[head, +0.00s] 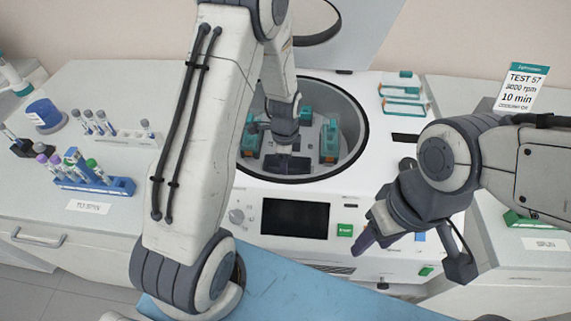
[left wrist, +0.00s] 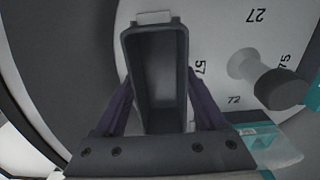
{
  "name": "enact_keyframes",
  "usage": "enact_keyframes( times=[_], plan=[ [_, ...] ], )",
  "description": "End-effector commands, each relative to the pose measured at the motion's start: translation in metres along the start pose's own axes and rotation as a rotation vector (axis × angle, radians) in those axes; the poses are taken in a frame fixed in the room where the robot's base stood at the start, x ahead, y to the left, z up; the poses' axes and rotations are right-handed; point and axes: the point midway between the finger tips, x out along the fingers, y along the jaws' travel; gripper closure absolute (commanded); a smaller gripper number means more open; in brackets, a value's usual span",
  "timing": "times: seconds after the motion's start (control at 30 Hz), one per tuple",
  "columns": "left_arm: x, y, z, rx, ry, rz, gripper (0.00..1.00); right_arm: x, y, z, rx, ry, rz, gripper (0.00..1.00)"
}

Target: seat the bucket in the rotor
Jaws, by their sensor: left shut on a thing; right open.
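The dark grey bucket (left wrist: 158,80) is open-topped and empty in the left wrist view, between the two purple fingers of my left gripper (left wrist: 160,115), which is shut on it. In the head view the bucket (head: 287,164) is inside the centrifuge bowl, at the near side of the rotor. The rotor (left wrist: 215,35) shows as a pale disc with printed numbers and a central knob. Whether the bucket touches its seat is hidden. My right gripper (head: 366,238) is open and empty in front of the centrifuge's panel.
Teal buckets (head: 329,141) sit on the rotor's sides. The raised lid (head: 350,40) stands behind the bowl rim (head: 362,110). A blue tube rack (head: 95,184) and a white rack (head: 125,136) stand on the left bench. Teal-edged trays (head: 400,92) lie at back right.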

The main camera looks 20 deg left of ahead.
Motion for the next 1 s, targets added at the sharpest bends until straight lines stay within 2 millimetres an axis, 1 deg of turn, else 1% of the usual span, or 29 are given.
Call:
enact_keyframes(
  times=[0.4,0.8,1.0],
  plan=[
    [0.002,0.0,0.0,0.0,0.0,-0.001,0.9,0.002,0.0,0.0,0.0,0.0,0.0,0.5],
    [0.016,0.0,0.0,0.0,0.0,0.0,0.9,0.01,0.001,0.001,0.0,0.0,0.0,0.5],
    [0.017,0.0,0.0,0.0,0.0,0.0,0.9,0.011,0.001,0.001,0.0,0.0,0.0,0.5]
  ],
)
